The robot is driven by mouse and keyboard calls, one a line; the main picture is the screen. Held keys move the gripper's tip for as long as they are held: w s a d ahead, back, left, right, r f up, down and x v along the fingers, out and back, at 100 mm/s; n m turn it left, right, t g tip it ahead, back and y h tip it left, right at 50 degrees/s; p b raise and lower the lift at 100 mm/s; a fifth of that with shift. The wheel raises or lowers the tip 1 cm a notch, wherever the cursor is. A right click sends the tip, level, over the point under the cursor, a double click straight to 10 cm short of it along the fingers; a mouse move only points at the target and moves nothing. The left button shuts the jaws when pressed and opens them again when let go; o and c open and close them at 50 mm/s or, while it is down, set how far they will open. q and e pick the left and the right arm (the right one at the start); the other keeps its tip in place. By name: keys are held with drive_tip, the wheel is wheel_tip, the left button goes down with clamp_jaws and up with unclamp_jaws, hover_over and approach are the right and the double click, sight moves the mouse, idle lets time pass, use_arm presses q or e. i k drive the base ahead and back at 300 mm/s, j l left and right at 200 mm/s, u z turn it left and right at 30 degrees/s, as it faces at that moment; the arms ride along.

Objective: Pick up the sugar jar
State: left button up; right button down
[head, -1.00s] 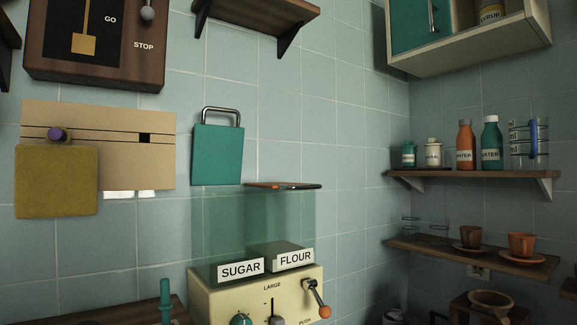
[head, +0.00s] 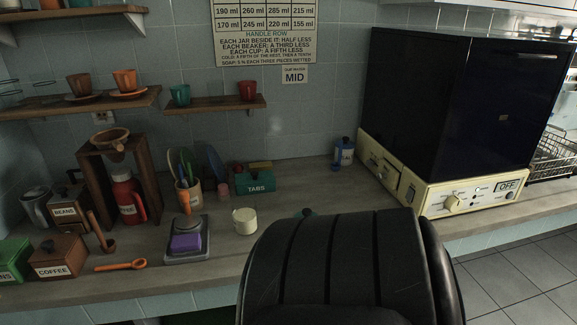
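I see no jar labelled sugar in the head view now. A small cream pot (head: 245,221) without a readable label stands on the counter, right of the scale. A blue jar (head: 344,152) with a white label stands at the back of the counter, left of the big dark machine; its label is too small to read surely. Neither of my grippers is in view. The front middle of the counter is hidden.
The counter (head: 290,185) holds a coffee box (head: 58,256), a scale with a purple block (head: 186,242), an orange spoon (head: 120,265), a red bottle (head: 128,195) and a tabs box (head: 254,181). A large dark machine (head: 455,105) fills the right.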

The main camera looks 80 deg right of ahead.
sight(244, 209)
drive_tip(key=k+j+z, duration=0.1)
drive_tip(key=z, duration=2)
drive_tip(key=u, duration=0.5)
drive_tip(key=k+u, duration=0.1)
drive_tip(key=u, duration=0.4)
drive_tip(key=j+u, duration=0.1)
drive_tip(key=u, duration=0.4)
drive_tip(key=j+u, duration=0.1)
drive_tip(key=u, duration=0.4)
drive_tip(key=z, duration=2.05)
